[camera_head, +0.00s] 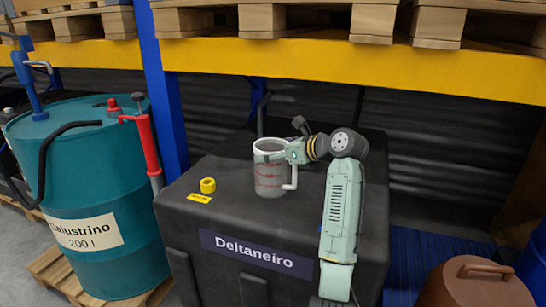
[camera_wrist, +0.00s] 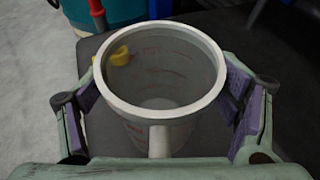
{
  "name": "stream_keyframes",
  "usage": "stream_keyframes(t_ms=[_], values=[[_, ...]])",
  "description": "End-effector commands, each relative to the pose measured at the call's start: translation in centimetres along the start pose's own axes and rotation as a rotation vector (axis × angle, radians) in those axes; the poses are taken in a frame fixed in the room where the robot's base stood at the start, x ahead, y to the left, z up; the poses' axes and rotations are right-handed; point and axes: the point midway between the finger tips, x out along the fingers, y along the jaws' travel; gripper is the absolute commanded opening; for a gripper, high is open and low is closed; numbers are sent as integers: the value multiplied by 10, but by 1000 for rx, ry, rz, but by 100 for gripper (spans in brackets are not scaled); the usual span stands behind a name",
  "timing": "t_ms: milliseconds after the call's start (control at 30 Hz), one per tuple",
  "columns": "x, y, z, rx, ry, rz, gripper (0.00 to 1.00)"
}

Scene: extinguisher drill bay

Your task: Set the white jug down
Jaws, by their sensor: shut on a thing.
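The white jug (camera_head: 268,180) is a translucent measuring jug with red marks and a white handle. It is upright over the top of the dark box labelled Deltaneiro (camera_head: 225,168). Its base looks at or very near that top; I cannot tell for sure whether it touches. My gripper (camera_head: 271,154) is shut on the jug near its rim, coming from the right. In the wrist view the jug's open rim (camera_wrist: 162,112) lies between my two fingers with purple pads, and its inside looks empty. The handle points towards my wrist.
A teal drum (camera_head: 85,190) with a red hand pump (camera_head: 145,140) stands at left. A yellow shelf beam (camera_head: 350,68) runs above and behind. A brown container (camera_head: 475,285) stands at lower right.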

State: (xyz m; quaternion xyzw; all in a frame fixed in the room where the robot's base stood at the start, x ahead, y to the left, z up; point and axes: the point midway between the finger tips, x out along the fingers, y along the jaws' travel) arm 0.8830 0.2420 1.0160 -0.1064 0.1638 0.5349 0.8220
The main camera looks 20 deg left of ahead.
Motion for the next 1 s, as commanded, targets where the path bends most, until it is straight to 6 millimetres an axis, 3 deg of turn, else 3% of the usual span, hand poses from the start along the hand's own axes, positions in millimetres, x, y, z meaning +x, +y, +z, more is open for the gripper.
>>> stream_keyframes(t_ms=[167,467,800,833,1000], values=[[11,-5,2,1,1,-1,36],[23,-5,-28,1,0,-1,36],[26,-5,-32,0,-1,0,36],[25,-5,-32,-1,0,0,85],[25,-5,-32,0,0,0,96]])
